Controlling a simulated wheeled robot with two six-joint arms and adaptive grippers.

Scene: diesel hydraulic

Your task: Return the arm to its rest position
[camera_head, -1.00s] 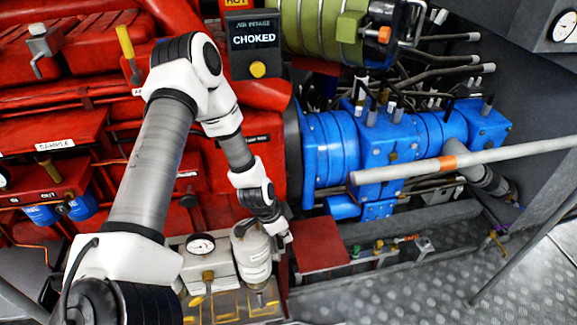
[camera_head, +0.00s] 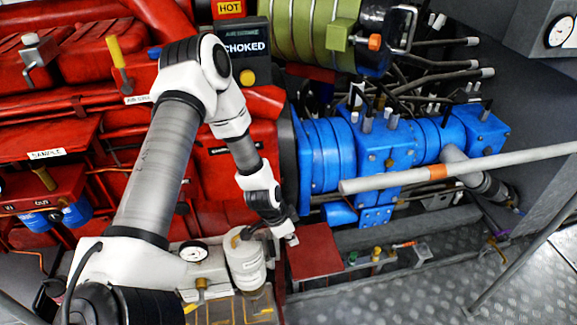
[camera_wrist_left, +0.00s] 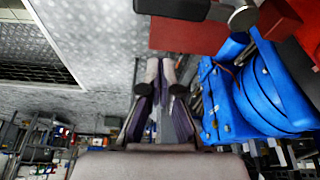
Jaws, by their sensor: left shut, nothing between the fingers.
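My left arm comes in from the left across the red engine. Its gripper (camera_head: 291,239) points down and away, beside the white canister (camera_head: 246,265) and at the edge of a dark red plate (camera_head: 316,252). In the left wrist view the gripper (camera_wrist_left: 160,75) has its fingers close together, with nothing between them. My right gripper is in neither view.
The blue pump (camera_head: 385,150) stands right of the arm, with a grey pipe (camera_head: 480,165) across its front. A sign reading CHOKED (camera_head: 246,50) is partly behind the arm. A gauge (camera_head: 194,251) sits left of the canister. Metal floor (camera_head: 420,285) is clear at lower right.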

